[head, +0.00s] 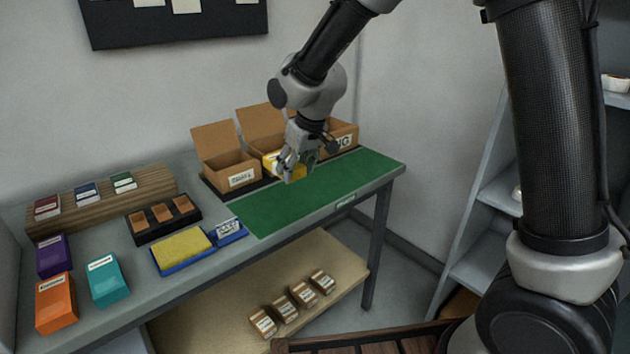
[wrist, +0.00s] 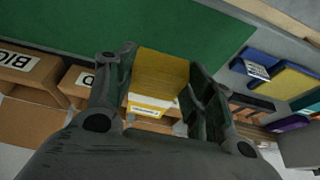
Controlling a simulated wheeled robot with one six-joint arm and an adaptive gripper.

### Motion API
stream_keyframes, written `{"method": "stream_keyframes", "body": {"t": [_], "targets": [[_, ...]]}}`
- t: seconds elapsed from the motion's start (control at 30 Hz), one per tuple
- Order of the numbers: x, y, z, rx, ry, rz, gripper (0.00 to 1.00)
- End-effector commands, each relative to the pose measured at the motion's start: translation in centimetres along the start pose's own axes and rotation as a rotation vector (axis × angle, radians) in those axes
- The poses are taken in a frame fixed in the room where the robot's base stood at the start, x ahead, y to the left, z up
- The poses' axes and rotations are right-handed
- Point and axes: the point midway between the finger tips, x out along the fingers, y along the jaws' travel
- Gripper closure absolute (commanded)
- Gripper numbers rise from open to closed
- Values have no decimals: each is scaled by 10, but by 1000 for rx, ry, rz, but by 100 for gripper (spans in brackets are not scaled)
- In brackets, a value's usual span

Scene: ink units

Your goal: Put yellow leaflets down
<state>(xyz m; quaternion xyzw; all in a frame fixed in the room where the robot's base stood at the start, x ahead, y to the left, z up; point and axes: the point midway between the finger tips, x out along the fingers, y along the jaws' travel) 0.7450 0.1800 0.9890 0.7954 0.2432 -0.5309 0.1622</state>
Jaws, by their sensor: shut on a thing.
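My gripper (head: 293,167) is shut on the yellow leaflets (head: 271,164), a block-like stack with a pale label. In the wrist view the leaflets (wrist: 160,72) sit between the two fingers of my gripper (wrist: 158,62), with the green mat (wrist: 90,27) beyond them. In the head view my gripper is over the back part of the green mat (head: 285,207), in front of the cardboard boxes. The fingers hide part of the leaflets. I cannot tell whether the leaflets touch the mat.
Open cardboard boxes (head: 228,172) with labels stand behind the mat. To the left are a yellow pad (head: 182,251) in a blue tray, a dark holder (head: 144,230), and orange (head: 56,303), teal (head: 108,281) and purple (head: 53,257) boxes. The mat's front is clear.

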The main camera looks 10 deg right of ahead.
Motion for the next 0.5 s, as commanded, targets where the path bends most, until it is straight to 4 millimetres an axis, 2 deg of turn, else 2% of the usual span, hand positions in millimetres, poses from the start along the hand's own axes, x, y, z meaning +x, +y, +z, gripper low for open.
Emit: {"method": "stream_keyframes", "body": {"t": [0.2,0.5], "targets": [[39,0,18,1,-6,0,78],[69,0,30,0,-5,0,78]]}}
